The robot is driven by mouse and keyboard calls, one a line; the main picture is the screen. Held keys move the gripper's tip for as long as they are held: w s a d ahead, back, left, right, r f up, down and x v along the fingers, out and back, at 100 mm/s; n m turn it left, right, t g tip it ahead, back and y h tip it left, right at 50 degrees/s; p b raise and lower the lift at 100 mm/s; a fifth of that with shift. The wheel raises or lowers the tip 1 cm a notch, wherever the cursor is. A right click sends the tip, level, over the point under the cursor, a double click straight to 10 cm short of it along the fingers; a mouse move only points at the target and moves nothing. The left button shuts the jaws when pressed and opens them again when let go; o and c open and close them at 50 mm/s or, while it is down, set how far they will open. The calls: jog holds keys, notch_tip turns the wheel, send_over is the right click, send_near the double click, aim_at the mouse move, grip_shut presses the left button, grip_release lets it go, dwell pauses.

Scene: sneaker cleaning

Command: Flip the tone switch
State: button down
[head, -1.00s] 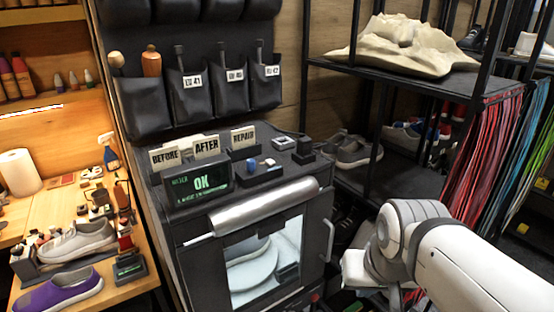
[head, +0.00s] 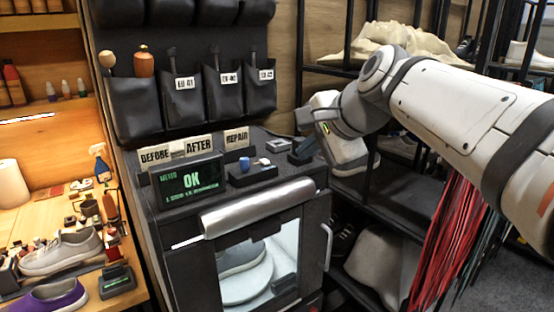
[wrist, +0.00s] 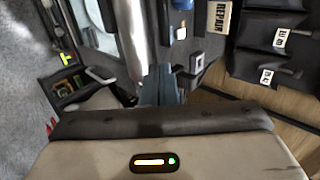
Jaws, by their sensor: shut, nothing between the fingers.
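The tone switch is not clearly marked; a small white-framed square control (head: 278,145) on the right of the machine's top may be it. It also shows in the wrist view (wrist: 197,63), just right of my fingertips. My gripper (wrist: 161,85) is shut and empty, seen in the wrist view as dark bluish fingers close to the white-framed control. I cannot tell whether they touch it.
The machine has a green OK display (head: 188,182), a REPAIR card (head: 236,138) and a small tray with blue and white pieces (head: 252,172). A silver roll-like bar (head: 258,207) runs along its front edge. Dark pouches (head: 190,92) hang behind; a shelf rack is right.

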aim_at(265, 162)
jog(key=x, duration=0.4)
jog(key=r+p+x, duration=0.1)
jog(key=x, duration=0.3)
jog(key=w+a+p+x, duration=0.1)
jog(key=x, duration=0.3)
jog(key=shift+r, duration=0.3)
jog(key=shift+w+a, duration=0.25)
jog(key=shift+w, duration=0.25)
jog(key=shift+p, duration=0.35)
